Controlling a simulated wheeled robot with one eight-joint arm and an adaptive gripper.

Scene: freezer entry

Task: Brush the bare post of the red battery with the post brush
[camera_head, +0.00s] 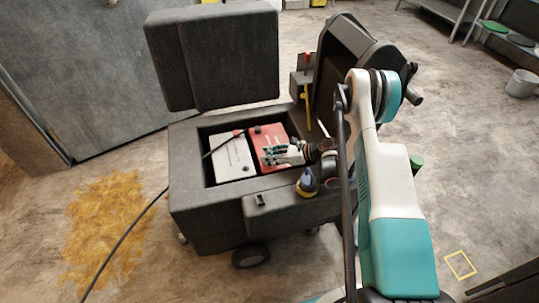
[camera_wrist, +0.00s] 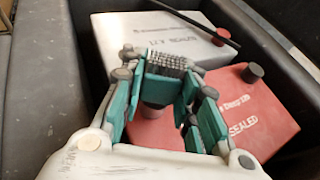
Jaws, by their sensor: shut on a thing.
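The red battery (camera_head: 265,133) sits in the open grey cart compartment, right of a white battery. In the wrist view the red battery (camera_wrist: 262,110) lies beneath my gripper (camera_wrist: 168,82), with a dark capped post (camera_wrist: 252,73) at its far right corner. My gripper (camera_head: 284,155) is shut on the post brush (camera_wrist: 172,62), a grey block with bristle-like rows, held over the red battery. A greyish round shape shows below the brush between the fingers. The fingers hide much of that area, and I cannot tell whether the brush touches the bare post.
The white battery (camera_head: 233,157) has a dark red cap (camera_wrist: 220,36) and a black cable running by it. The compartment walls (camera_head: 190,150) stand close around both batteries. A yellow and dark object (camera_head: 307,183) sits on the cart's front ledge. A yellow tool (camera_head: 307,105) stands behind.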

